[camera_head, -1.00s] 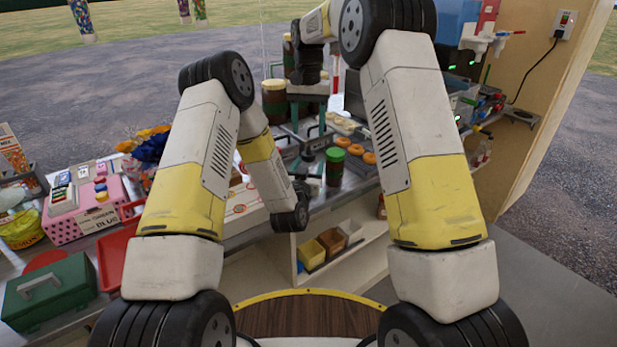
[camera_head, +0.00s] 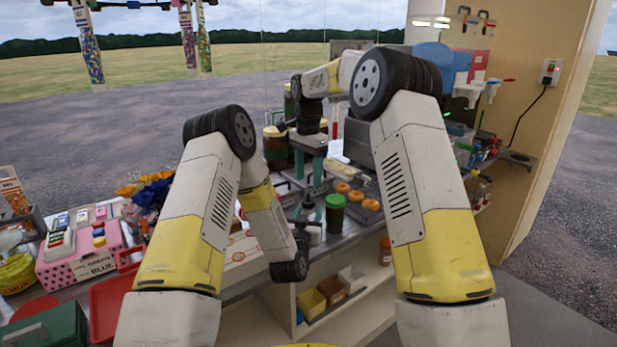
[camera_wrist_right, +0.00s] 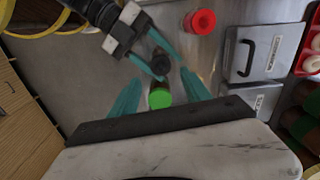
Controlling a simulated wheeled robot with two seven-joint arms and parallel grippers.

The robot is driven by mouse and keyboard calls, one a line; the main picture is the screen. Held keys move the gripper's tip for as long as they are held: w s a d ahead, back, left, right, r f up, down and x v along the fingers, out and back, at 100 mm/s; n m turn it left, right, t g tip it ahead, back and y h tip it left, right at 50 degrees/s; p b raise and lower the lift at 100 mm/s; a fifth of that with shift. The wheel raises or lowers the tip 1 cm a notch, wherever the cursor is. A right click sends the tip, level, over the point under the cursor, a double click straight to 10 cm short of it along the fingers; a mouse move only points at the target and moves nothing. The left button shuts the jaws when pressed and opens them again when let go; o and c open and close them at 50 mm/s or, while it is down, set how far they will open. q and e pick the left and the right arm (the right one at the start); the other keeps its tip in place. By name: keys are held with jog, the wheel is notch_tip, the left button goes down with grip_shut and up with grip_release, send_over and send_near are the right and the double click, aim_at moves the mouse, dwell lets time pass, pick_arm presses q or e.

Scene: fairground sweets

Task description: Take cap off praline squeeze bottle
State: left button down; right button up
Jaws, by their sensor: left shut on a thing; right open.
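In the right wrist view a brown bottle with a bright green end (camera_wrist_right: 160,98), which I take for the praline squeeze bottle, lies between the teal fingers of my right gripper (camera_wrist_right: 161,80). These fingers are open, one on each side, apparently apart from it. My left gripper (camera_wrist_right: 163,68) reaches in from the upper left, its fingers shut around a dark part just beyond the green end. In the head view my right gripper (camera_head: 310,160) points down above my left gripper (camera_head: 306,208).
Brown jars (camera_head: 276,148) stand behind. A red round object (camera_wrist_right: 203,22) and a metal lid with a handle (camera_wrist_right: 262,45) are near. A pink box (camera_head: 80,258) is at left.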

aim_at(309, 199)
jog(key=m, duration=0.5)
jog(key=shift+r+m, duration=0.1)
jog(key=shift+m, duration=0.2)
jog(key=shift+w+f, duration=0.1)
jog(key=shift+f, duration=3.85)
jog(key=shift+c, duration=0.5)
